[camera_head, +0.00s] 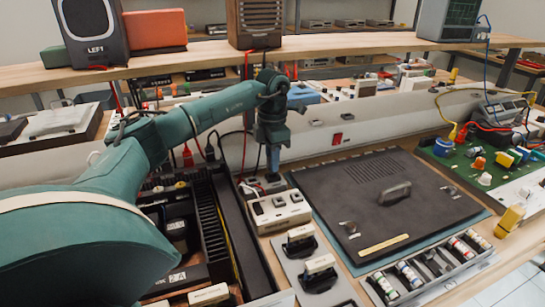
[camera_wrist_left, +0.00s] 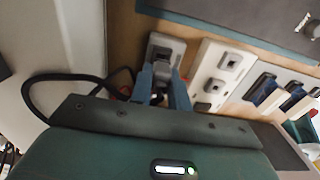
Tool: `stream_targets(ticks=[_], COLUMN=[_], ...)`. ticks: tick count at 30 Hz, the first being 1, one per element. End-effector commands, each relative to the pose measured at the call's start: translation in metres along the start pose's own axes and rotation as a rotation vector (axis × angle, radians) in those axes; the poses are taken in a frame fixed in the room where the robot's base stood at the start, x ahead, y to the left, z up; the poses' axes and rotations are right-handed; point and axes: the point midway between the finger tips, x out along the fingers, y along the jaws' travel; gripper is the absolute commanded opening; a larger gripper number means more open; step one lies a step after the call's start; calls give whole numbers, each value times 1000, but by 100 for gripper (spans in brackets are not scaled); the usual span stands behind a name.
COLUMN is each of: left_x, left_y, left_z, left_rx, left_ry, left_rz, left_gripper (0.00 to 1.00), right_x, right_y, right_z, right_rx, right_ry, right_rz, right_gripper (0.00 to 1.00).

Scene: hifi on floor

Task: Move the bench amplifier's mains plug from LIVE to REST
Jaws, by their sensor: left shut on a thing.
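My left gripper (camera_head: 271,173) is at the back of the bench, pointing down and shut on the dark mains plug. In the left wrist view its fingers (camera_wrist_left: 164,76) close around the plug (camera_wrist_left: 159,84), which they mostly hide. The plug is at a small grey single-socket block (camera_wrist_left: 166,45); I cannot tell whether its pins are seated. A black cable (camera_wrist_left: 62,77) loops away to the left. Beside that block is a white socket block (camera_head: 279,211), also in the left wrist view (camera_wrist_left: 219,74). LIVE and REST labels are not legible. My right gripper is out of view.
A large dark panel with a handle (camera_head: 388,192) lies to the right. Two black-and-cream pieces (camera_head: 300,240) sit on a grey plate in front. An open black chassis (camera_head: 180,240) is on the left. A shelf with a LEFT speaker (camera_head: 92,30) runs above.

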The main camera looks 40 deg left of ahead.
Motion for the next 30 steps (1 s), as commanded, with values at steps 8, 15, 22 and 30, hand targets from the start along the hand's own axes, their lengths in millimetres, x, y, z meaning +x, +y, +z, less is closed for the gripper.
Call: stream_targets(ticks=[8,15,22,30], left_x=[0,1,4,7], left_y=[0,0,0,0], left_z=[0,0,0,0], left_rx=[0,0,0,0], left_ry=[0,0,0,0], left_rz=[0,0,0,0], left_gripper=[0,0,0,0], right_x=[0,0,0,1], right_y=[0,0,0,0], right_z=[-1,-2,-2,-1], right_rx=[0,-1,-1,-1], right_ry=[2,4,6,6], right_rz=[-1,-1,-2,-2], right_gripper=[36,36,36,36])
